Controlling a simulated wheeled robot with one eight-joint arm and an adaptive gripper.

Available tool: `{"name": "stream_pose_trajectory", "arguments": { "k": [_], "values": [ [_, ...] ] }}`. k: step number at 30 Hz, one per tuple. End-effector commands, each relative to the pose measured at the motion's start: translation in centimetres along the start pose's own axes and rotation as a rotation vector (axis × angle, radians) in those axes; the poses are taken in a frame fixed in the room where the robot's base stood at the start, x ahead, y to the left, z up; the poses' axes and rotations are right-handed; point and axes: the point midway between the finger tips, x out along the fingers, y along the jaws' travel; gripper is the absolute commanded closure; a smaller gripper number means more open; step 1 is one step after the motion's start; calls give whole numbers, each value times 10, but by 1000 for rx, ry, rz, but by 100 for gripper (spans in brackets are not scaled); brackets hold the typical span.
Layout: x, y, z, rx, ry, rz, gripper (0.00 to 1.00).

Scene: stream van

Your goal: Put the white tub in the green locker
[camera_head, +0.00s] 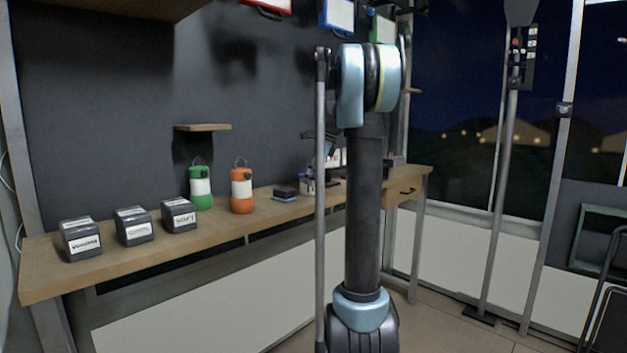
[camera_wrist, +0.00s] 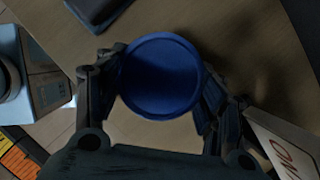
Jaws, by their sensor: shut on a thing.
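In the wrist view my gripper (camera_wrist: 160,88) is shut around a round thing with a dark blue top (camera_wrist: 160,75), seen from above. Its sides are hidden, so I cannot tell whether this is the white tub. It is over or on the wooden bench, and I cannot tell if it touches. In the head view my own arm stands in front of this part of the bench and mostly hides the gripper. A green-framed box with a pale front (camera_head: 384,28), perhaps the green locker, is high on the wall, partly behind my arm.
A blue-framed box (camera_head: 339,13) and a red-framed one (camera_head: 268,5) hang left of it. The bench (camera_head: 130,268) holds several dark labelled boxes (camera_head: 134,226), a green lantern (camera_head: 200,187) and an orange lantern (camera_head: 241,190). A small shelf (camera_head: 203,127) juts from the wall.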

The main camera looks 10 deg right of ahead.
Motion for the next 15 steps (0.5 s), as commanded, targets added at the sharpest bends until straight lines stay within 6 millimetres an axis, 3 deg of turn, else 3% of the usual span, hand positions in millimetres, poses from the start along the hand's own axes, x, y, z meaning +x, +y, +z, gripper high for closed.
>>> {"name": "stream_pose_trajectory", "arguments": {
  "k": [10, 11, 13, 15],
  "values": [
    [3, 0, -1, 0, 0, 0, 64],
    [3, 0, -1, 0, 0, 0, 30],
    [3, 0, -1, 0, 0, 0, 17],
    [3, 0, -1, 0, 0, 0, 17]
  ]
}}
